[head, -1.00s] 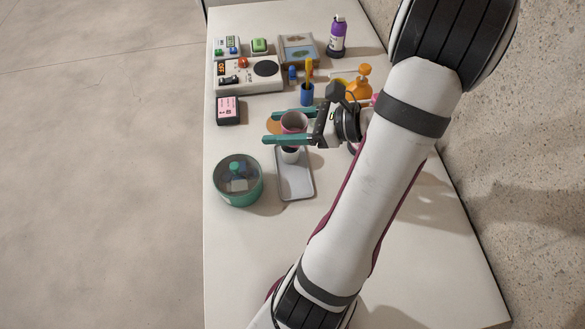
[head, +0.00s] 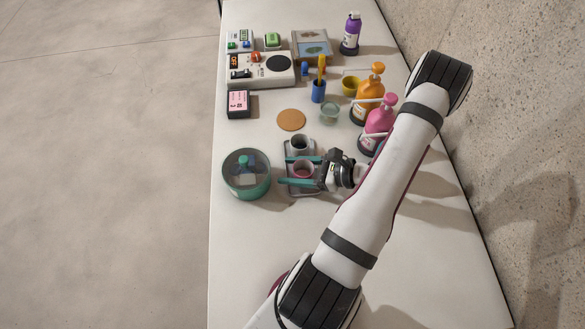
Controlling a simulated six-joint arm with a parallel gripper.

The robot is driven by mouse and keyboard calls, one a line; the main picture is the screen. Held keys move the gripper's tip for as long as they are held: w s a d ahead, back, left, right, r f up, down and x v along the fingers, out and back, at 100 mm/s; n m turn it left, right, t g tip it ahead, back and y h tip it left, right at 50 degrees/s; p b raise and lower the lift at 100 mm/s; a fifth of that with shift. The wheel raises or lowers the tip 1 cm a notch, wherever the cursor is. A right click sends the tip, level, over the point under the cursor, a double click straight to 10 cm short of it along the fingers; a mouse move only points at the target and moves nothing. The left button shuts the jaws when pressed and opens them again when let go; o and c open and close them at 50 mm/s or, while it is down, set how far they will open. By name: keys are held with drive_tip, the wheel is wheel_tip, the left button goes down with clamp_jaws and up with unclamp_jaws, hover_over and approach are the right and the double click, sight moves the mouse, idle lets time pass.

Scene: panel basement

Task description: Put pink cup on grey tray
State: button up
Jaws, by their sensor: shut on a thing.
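The pink cup (head: 303,174) is between the teal fingers of my gripper (head: 300,171), which is shut on it. The cup is upright and over the near part of the grey tray (head: 301,191). Whether its base touches the tray is hidden by the fingers. A dark-mouthed pale cup (head: 299,146) stands at the tray's far end, just beyond the pink cup.
A round green container with a clear top (head: 246,180) stands left of the tray. An orange disc (head: 291,120) and a glass bowl (head: 329,112) lie behind it. Pink (head: 378,122) and orange (head: 367,98) pump bottles stand on the right. The front table is clear.

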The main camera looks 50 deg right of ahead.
drive_tip(key=o, duration=1.1)
drive_tip(key=shift+f, duration=0.15)
drive_tip(key=shift+c, duration=0.2)
drive_tip(key=v, duration=0.7)
drive_tip(key=shift+s+d+r, duration=0.15)
drive_tip(key=shift+s+r, duration=0.05)
drive_tip(key=shift+r, duration=0.1)
